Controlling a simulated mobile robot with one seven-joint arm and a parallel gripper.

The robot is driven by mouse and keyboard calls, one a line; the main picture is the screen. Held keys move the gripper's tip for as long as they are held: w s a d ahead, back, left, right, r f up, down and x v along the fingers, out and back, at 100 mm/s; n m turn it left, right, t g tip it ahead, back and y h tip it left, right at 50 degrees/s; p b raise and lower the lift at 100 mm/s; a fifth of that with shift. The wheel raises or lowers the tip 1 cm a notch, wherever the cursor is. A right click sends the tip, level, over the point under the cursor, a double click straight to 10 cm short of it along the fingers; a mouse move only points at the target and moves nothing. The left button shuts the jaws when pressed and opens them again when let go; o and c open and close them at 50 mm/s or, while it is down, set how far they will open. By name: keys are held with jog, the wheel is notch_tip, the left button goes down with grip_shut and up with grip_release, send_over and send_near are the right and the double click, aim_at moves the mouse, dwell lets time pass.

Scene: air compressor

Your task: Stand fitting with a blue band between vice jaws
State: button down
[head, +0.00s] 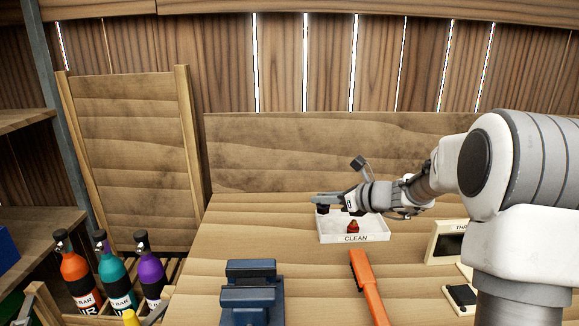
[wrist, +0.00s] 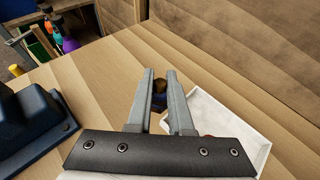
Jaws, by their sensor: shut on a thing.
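My gripper (head: 318,200) is shut on a small fitting above the left rear corner of the white CLEAN tray. In the wrist view the fingers (wrist: 160,74) have the fitting (wrist: 158,97) between them; it looks brownish on top and dark blue lower down. In the head view it shows only as a dark piece (head: 322,210) under the fingers. The blue vice (head: 250,290) stands at the front of the bench, left of and nearer than the tray; it is also at the left in the wrist view (wrist: 38,120).
The CLEAN tray (head: 380,234) holds another red-brown fitting (head: 352,227). An orange-handled tool (head: 367,285) lies between vice and tray side. A framed panel (head: 444,244) and a dark device (head: 462,296) are at right. Coloured bottles (head: 117,275) stand left of the bench.

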jog(key=s+d+m+t+h+p, duration=0.3)
jog(key=s+m+h+p, duration=0.3)
jog(key=s, duration=0.7)
jog(key=shift+n+y, duration=0.4)
jog(key=f, duration=0.1)
jog(key=s+f+p, duration=0.1)
jog(key=f, duration=0.3)
jog(key=shift+s+f, duration=0.2)
jog(key=shift+s, duration=0.15)
